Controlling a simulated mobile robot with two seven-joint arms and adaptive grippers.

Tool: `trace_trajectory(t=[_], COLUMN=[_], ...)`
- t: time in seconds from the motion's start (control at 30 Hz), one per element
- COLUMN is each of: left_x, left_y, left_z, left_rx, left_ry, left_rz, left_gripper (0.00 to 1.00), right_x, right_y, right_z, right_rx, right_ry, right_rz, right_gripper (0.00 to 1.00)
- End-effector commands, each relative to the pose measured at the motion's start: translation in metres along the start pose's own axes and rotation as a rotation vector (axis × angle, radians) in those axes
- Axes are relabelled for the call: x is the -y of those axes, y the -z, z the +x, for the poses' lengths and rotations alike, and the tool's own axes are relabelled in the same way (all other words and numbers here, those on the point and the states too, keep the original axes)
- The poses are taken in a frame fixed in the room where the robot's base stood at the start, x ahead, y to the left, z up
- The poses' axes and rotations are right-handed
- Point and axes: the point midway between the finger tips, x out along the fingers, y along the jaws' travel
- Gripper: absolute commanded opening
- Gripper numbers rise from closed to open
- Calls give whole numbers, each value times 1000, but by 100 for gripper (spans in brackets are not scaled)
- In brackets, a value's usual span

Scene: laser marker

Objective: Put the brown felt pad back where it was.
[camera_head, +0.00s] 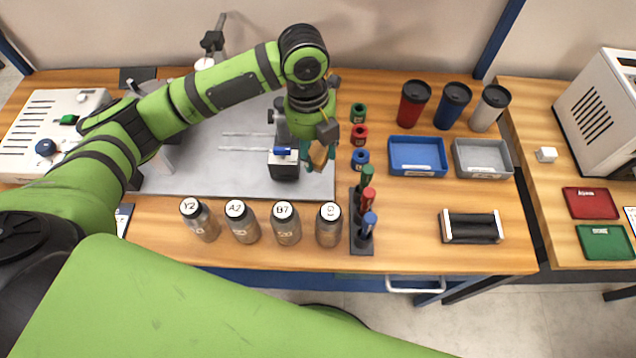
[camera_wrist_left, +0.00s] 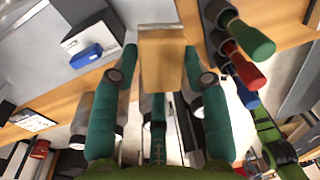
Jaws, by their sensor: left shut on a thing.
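The brown felt pad (camera_head: 318,155) is between the fingers of my left gripper (camera_head: 318,160), near the right edge of the grey plate. In the left wrist view the pad (camera_wrist_left: 162,62) shows as a tan block held upright between the two teal fingertips (camera_wrist_left: 160,75). My left gripper is shut on it. In the head view the fingers and wrist hide part of the pad. I cannot tell whether the pad touches anything below. My right gripper is in neither view.
A black block with a blue-topped clamp (camera_head: 284,165) stands just left of the gripper. Red, green and blue rings (camera_head: 360,134) and a marker rack (camera_head: 361,240) stand to the right. Several labelled bottles (camera_head: 286,223) line the front. Wood between the rack and black roller tray (camera_head: 472,228) is clear.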

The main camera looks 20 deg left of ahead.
Motion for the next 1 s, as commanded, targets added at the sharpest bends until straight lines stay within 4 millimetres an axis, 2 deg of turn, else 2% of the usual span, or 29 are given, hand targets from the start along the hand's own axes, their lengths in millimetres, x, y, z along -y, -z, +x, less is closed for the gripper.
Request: trace_trajectory(t=[0.3,0.47,0.7,1.0], left_x=[-4,-5,-7,-7], left_y=[-2,-3,-5,-6], left_z=[53,65,95,99], left_rx=[-4,-3,-3,0], left_ry=[-3,-3,-2,-2], left_rz=[15,15,15,16], left_gripper=[20,20,20,20], right_x=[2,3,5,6], right_y=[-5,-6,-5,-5], right_z=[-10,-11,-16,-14], right_rx=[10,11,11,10], right_ry=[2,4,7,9], right_rz=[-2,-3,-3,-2], right_gripper=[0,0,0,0])
